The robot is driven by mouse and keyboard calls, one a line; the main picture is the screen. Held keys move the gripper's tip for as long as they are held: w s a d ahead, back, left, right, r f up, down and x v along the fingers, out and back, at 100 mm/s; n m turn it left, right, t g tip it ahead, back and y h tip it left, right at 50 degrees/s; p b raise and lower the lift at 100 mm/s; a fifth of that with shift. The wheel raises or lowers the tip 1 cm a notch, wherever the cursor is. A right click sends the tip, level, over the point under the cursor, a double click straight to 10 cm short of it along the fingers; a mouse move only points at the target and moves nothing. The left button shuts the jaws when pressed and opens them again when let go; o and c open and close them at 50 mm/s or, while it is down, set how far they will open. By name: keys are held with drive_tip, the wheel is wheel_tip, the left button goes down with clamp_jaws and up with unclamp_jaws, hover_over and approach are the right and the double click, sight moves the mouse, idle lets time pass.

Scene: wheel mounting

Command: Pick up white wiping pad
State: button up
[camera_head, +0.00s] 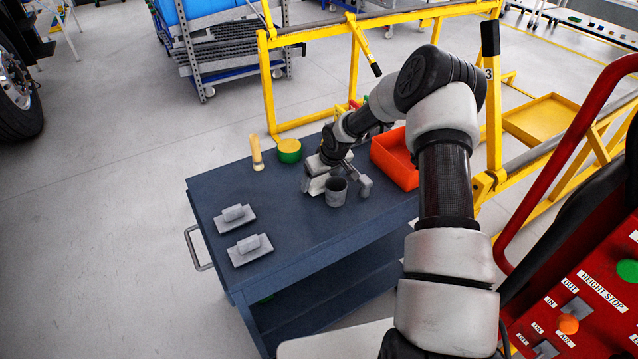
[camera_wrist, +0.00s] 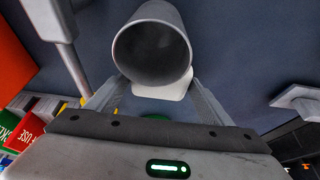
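My gripper (camera_head: 318,184) is low over the middle of the cart, to the right of both pads. A grey cup (camera_head: 336,192) is close to the gripper and appears just beyond the fingertips in the wrist view (camera_wrist: 152,50).
On the blue cart (camera_head: 290,238) are a brush (camera_head: 256,153), a green-and-yellow round tin (camera_head: 289,151), an orange bin (camera_head: 394,160) and a grey tool (camera_head: 365,186) beside the cup. Yellow frames stand behind. The cart's front middle is clear.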

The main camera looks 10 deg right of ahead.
sight(320, 180)
drive_tip(key=c, duration=0.6)
wheel_tip(320, 180, up, 10)
drive_tip(key=shift+r, duration=0.1)
drive_tip(key=shift+c, duration=0.4)
